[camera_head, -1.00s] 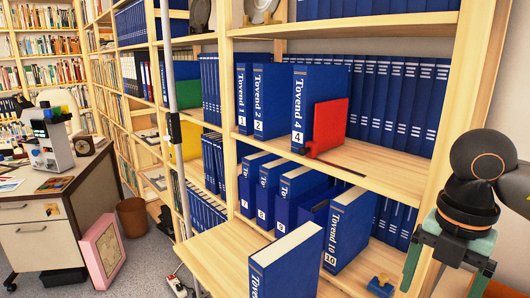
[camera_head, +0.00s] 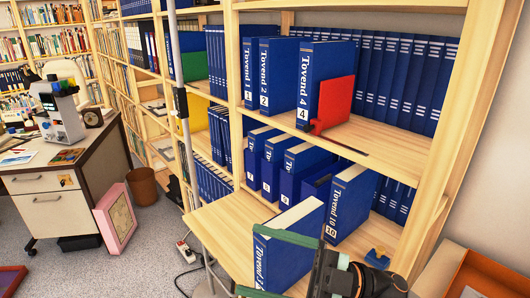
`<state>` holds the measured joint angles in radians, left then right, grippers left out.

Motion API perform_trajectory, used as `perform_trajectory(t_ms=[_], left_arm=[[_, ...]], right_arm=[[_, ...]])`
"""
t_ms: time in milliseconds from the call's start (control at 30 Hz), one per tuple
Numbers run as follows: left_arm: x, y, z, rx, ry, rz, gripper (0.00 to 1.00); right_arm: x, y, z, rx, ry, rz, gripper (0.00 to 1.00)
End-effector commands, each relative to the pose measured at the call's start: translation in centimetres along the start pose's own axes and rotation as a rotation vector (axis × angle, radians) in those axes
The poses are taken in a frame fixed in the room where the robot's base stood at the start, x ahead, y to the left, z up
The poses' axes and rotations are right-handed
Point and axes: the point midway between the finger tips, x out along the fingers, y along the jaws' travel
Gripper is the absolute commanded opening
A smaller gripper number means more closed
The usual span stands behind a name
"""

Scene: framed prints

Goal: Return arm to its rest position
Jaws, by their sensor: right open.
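My right gripper (camera_head: 247,261) is at the bottom centre of the head view, with its green-padded fingers apart and pointing left. It overlaps a blue binder (camera_head: 293,218) on the pull-out board (camera_head: 215,232). The fingers show above and below part of that binder in the picture; I cannot tell whether they touch it. Nothing is visibly gripped. My left gripper is not in view.
Blue numbered binders (camera_head: 327,75) and a red bookend (camera_head: 335,103) stand on the shelf above. More binders (camera_head: 350,205) and a small blue object (camera_head: 377,257) are on the lower shelf. An orange box (camera_head: 485,268) is at lower right. A desk (camera_head: 50,205) stands left.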

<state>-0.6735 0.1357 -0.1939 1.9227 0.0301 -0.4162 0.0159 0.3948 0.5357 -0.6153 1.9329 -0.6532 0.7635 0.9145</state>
Motion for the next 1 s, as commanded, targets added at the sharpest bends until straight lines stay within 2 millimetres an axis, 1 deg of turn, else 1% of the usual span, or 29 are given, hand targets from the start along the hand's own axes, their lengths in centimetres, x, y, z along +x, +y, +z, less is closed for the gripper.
perform_trajectory(t_ms=[33, 100, 167, 200, 267, 300, 333, 367, 400, 467, 500, 567, 600, 633, 700, 800, 900, 1000], left_arm=[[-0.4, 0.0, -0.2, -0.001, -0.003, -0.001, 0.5], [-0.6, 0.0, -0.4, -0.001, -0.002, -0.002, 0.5], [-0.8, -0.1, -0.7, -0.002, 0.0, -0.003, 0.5], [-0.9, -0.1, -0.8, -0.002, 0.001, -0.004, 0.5], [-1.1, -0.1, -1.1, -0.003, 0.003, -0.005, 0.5], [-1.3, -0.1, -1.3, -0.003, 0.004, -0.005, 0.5], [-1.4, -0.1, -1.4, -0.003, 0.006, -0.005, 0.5], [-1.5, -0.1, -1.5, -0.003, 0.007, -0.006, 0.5], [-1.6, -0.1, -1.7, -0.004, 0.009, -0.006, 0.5], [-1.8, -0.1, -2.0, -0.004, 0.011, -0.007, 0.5], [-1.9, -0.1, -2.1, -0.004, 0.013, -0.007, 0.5], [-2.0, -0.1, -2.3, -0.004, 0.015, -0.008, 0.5], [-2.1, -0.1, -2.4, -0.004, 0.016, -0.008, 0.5], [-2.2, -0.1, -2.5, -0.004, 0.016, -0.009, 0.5], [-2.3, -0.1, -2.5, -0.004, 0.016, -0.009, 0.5], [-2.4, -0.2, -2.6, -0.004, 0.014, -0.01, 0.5], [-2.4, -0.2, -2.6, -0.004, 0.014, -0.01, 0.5], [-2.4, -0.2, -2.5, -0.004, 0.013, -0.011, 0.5]], right_arm=[[-0.6, 0.9, 1.1, 0.038, -0.028, 0.136, 0.9], [-2.2, 2.0, 3.1, 0.079, -0.091, 0.31, 0.9], [-4.2, 2.5, 5.1, 0.118, -0.168, 0.451, 0.9], [-5.7, 2.4, 6.6, 0.15, -0.228, 0.539, 0.9], [-8.3, 1.8, 8.8, 0.201, -0.333, 0.66, 0.9], [-10.3, 0.9, 10.4, 0.239, -0.412, 0.733, 0.9], [-11.8, 0.1, 11.5, 0.27, -0.474, 0.783, 0.9], [-13.3, -1.0, 12.6, 0.303, -0.539, 0.829, 0.9], [-15.5, -2.7, 13.8, 0.349, -0.63, 0.884, 0.9], [-18.6, -5.8, 15.4, 0.424, -0.767, 0.949, 0.9], [-20.5, -8.2, 16.2, 0.474, -0.856, 0.98, 0.9], [-23.1, -11.7, 16.9, 0.55, -0.981, 1.012, 0.9], [-24.5, -14.1, 17.1, 0.598, -1.056, 1.023, 0.9], [-25.5, -15.8, 17.1, 0.633, -1.109, 1.029, 0.9], [-27.3, -19.4, 17.0, 0.707, -1.213, 1.032, 0.9], [-29.0, -23.3, 16.4, 0.786, -1.317, 1.024, 0.9], [-29.8, -25.5, 16.0, 0.833, -1.374, 1.015, 0.9], [-30.1, -26.3, 15.8, 0.848, -1.395, 1.009, 0.9]])
